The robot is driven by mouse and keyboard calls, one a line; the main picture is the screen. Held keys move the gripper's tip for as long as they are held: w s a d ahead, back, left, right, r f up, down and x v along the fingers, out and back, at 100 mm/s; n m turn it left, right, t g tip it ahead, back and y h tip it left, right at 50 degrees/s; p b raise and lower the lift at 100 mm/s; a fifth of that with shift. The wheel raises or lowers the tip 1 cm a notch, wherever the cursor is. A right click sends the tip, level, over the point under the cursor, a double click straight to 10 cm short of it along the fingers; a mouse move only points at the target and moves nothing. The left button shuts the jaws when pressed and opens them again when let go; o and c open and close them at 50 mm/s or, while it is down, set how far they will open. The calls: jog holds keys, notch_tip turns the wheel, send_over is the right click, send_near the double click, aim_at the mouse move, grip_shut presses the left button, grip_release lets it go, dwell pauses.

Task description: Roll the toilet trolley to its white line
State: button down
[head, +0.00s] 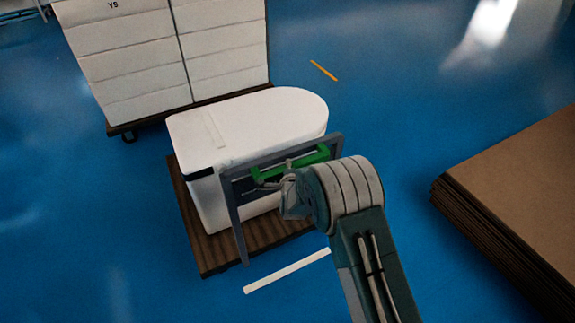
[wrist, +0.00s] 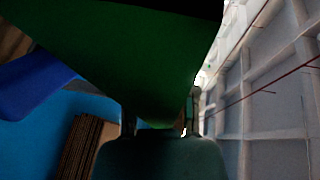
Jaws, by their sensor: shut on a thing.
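The toilet trolley has a brown wooden base (head: 213,247) on the blue floor, with a white toilet (head: 255,115) standing on it. A grey frame (head: 237,225) with a green handle (head: 312,158) rises at its near side. My gripper (head: 287,180) is at the left part of the green handle and is shut on it. In the wrist view the green handle (wrist: 130,55) fills the upper middle, close to the camera; the fingertips are mostly hidden. The white line (head: 287,271) lies on the floor just in front of the trolley's near right edge, apart from the base.
A stack of brown cardboard sheets (head: 520,190) lies at the right. A short orange line (head: 324,71) marks the floor behind. Blue floor is clear at the front left.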

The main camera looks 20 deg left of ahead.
jog(key=shift+c, duration=2.3)
grip_release()
jog(key=shift+w+r, duration=0.2)
jog(key=shift+r, duration=0.25)
jog(key=shift+o, duration=0.3)
jog(key=shift+f, duration=0.1)
jog(key=shift+f, duration=0.1)
jog(key=v, duration=1.2)
jog(key=shift+a+f, duration=0.15)
jog(key=shift+a, duration=0.05)
